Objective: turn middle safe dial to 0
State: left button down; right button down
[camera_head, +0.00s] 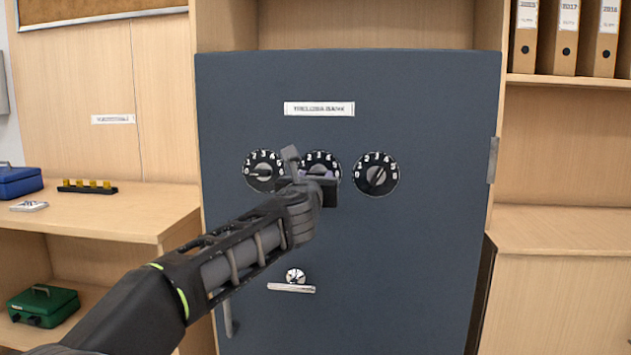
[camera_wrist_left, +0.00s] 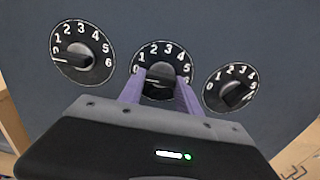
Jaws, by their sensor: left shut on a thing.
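The middle safe dial (camera_head: 321,160) is black with white numbers and sits on the front of a dark blue-grey safe (camera_head: 420,250). My left gripper (camera_head: 318,177) is in front of its lower part. In the left wrist view the two purple fingers (camera_wrist_left: 160,88) stand on either side of the knob of the middle dial (camera_wrist_left: 160,57), shut on it. The fingers and gripper body cover part of the dial, and I cannot clearly read where its pointer stands. My right gripper is in neither view.
The left dial (camera_head: 264,171) has its pointer toward 0. The right dial (camera_head: 376,174) has its knob slanted. Below are a small round lock and a handle (camera_head: 291,288). A shelf at left holds a blue box (camera_head: 20,182) and a green box (camera_head: 43,305).

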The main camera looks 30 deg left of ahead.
pick_arm(q)
jog(key=shift+f, duration=0.15)
jog(key=c, duration=0.8)
grip_release()
jog(key=shift+c, duration=0.2)
jog(key=shift+s, duration=0.1)
jog(key=v, duration=0.7)
jog(key=shift+s+d, duration=0.15)
jog(key=shift+s, duration=0.15)
